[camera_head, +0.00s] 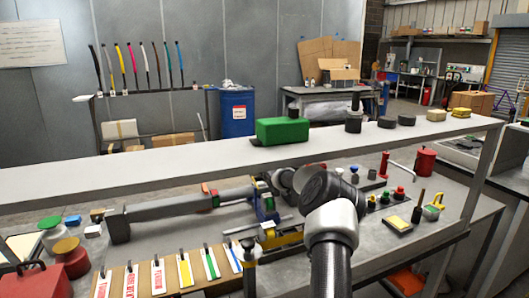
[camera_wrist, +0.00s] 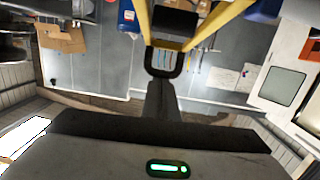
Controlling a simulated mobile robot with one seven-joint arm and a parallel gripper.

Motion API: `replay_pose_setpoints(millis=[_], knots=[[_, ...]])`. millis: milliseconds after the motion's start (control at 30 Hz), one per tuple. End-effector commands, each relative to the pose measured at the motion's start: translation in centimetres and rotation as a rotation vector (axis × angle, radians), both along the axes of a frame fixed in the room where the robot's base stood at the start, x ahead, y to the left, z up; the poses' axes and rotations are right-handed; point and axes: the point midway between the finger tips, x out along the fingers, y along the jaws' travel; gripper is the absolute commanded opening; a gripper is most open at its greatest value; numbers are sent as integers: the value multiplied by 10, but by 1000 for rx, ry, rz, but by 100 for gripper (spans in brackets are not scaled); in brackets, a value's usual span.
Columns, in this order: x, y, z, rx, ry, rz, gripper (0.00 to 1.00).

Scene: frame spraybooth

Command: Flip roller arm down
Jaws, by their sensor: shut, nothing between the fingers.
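My gripper (camera_wrist: 162,88) is shut and empty in the wrist view, its narrow dark fingers pointing up the picture. Past the fingertips, at the top of that view, stands a yellow forked arm (camera_wrist: 212,24) with a dark block between its two bars. I take it to be the roller arm; I cannot tell whether my fingers touch it. In the head view, my arm reaches over the bench to a blue and yellow bracket (camera_head: 266,208), under the shelf. The fingertips are hard to make out there, and the shelf edge hides part of the space.
A long grey shelf (camera_head: 200,162) crosses above the bench, bearing a green block (camera_head: 283,131) and dark pucks. A long grey bar (camera_head: 160,213) lies left of the bracket. Labelled strips (camera_head: 184,272) lie in front. Buttons, a brush and jars stand around the bench.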

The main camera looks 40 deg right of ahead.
Motion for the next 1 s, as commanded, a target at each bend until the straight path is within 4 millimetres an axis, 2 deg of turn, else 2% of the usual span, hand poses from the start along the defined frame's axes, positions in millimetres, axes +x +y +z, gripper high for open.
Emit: replay_pose_setpoints(millis=[1000], knots=[[3,-1,-11,24,97,-1,0]])
